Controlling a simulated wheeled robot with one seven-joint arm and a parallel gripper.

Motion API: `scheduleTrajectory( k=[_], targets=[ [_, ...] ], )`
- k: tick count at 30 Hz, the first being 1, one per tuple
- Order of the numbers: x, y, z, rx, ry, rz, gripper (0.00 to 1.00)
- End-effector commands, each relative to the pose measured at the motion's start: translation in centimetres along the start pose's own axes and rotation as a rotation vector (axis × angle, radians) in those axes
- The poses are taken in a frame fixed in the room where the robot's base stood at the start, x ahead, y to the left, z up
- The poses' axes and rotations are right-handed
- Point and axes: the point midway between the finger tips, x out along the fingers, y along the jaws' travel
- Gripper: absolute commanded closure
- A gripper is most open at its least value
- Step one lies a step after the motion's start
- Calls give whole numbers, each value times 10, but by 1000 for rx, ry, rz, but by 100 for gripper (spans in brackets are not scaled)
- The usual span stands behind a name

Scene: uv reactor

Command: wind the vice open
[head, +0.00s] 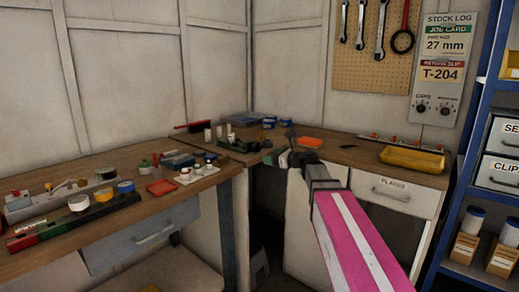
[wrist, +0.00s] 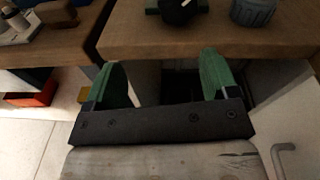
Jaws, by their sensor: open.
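A low dark green device that looks like the vice (head: 238,146) sits on the wooden bench near the room's corner, left of my gripper (head: 284,157). In the wrist view, a dark round knob (wrist: 178,11) on a green bar is at the top edge, on the worktop; it may be part of the vice, but most of it is cut off. My gripper's two green fingers (wrist: 160,76) are spread wide with nothing between them. They appear short of the worktop's front edge and apart from the knob. The vice's jaw gap cannot be made out.
A grey-blue ribbed container (wrist: 254,12) stands right of the knob. An orange tray (head: 309,143) and a yellow bin (head: 412,159) lie on the right bench. The left bench (head: 150,212) is crowded. A blue shelf rack (head: 470,165) stands at the right.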

Motion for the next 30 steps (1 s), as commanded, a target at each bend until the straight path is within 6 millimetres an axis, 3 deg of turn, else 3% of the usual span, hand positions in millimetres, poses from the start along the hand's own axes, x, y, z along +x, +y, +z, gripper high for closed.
scheduleTrajectory(
  k=[3, 10, 24, 30],
  targets=[
    [-6, -16, 8, 111, -73, -39, 20],
    [1, -23, 14, 162, -107, -53, 20],
    [78, -28, 21, 157, -105, -52, 20],
    [95, -28, 23, 157, -105, -52, 20]
  ],
)
